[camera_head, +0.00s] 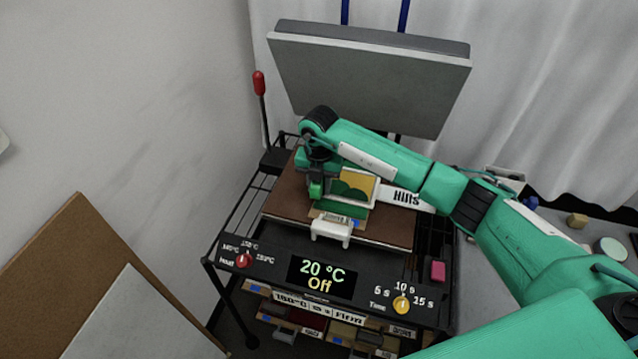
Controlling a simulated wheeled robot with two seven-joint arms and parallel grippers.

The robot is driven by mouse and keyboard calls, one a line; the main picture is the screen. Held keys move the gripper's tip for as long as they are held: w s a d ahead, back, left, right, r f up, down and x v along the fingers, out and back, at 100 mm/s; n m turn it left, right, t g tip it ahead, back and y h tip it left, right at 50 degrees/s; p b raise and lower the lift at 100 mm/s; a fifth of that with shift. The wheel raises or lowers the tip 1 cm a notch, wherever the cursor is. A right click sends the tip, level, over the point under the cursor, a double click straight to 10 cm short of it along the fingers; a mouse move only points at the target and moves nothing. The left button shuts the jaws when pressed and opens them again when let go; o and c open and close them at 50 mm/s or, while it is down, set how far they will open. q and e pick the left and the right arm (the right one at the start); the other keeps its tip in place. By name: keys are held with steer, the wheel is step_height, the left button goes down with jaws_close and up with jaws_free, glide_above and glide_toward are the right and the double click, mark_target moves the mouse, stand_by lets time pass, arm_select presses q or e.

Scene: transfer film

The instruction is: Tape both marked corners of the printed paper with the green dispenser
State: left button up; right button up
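The printed paper (355,186) shows a yellow and green hills picture and lies on the brown bed (383,228) of the press. My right arm comes in from the right and reaches over the bed. My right gripper (317,180) points down at the picture's left edge. The small bright green dispenser (316,190) shows at its fingertips, and the gripper looks shut on it. The arm and gripper hide part of the paper, and I cannot see its marked corners clearly. I cannot tell whether the dispenser touches the paper. My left gripper is out of view.
The press's grey upper plate (370,75) stands raised behind the bed. A red-knobbed lever (259,84) rises at left. The front panel display (322,274) reads 20 °C, Off. A white handle (331,231) juts forward. A pink block (438,271) sits at right.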

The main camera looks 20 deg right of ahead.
steer(key=shift+r+p, duration=1.6)
steer(key=shift+r, duration=1.85)
